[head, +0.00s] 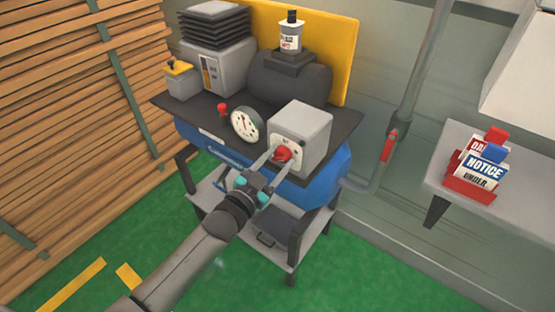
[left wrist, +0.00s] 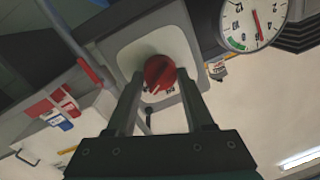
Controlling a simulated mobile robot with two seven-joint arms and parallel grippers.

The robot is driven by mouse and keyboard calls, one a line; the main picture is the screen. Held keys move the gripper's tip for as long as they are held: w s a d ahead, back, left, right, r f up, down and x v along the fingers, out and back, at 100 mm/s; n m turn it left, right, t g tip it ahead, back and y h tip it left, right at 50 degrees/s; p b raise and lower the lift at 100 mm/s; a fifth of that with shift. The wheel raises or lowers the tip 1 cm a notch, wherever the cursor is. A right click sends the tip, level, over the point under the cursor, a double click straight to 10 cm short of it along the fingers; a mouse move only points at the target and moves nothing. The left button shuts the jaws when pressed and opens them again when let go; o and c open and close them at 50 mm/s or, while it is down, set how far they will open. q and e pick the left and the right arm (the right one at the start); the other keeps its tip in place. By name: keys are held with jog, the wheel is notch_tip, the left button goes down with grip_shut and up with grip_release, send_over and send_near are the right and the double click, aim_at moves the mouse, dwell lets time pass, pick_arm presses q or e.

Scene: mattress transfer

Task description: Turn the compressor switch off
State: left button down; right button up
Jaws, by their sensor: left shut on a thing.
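The compressor (head: 235,155) has a blue tank and stands on a grey frame. Its switch is a red knob (head: 282,154) on the front of a light grey box (head: 303,128). In the left wrist view the red knob (left wrist: 159,73) sits between the finger ends, with a pale pointer mark on its face. My left gripper (head: 268,162) reaches up from the lower left and is shut on the knob. It also shows in the left wrist view (left wrist: 158,90). The plate lettering around the knob is partly hidden. My right gripper is not in view.
A pressure gauge (head: 245,125) is left of the switch box. A pipe with a red valve handle (head: 390,145) runs up the wall. A shelf (head: 530,190) at right holds notice signs (head: 484,170). Stacked planks (head: 80,90) stand at left. Green floor is clear in front.

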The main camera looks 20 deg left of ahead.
pick_arm(q)
jog(key=n+p, duration=0.2)
jog(key=n, duration=0.1)
jog(key=shift+r, duration=0.15)
jog(key=n+p, duration=0.1)
jog(key=n, duration=0.1)
jog(key=shift+a+n, duration=0.1)
jog(key=shift+n, duration=0.3)
jog(key=shift+n+g+p, duration=0.4)
jog(key=shift+n, duration=0.8)
jog(key=shift+n+h, duration=0.4)
jog(key=shift+n, duration=1)
jog(key=shift+c, duration=1.4)
grip_release()
jog(key=shift+s+a, duration=0.1)
jog(key=p+v, duration=0.2)
jog(key=v, duration=1.3)
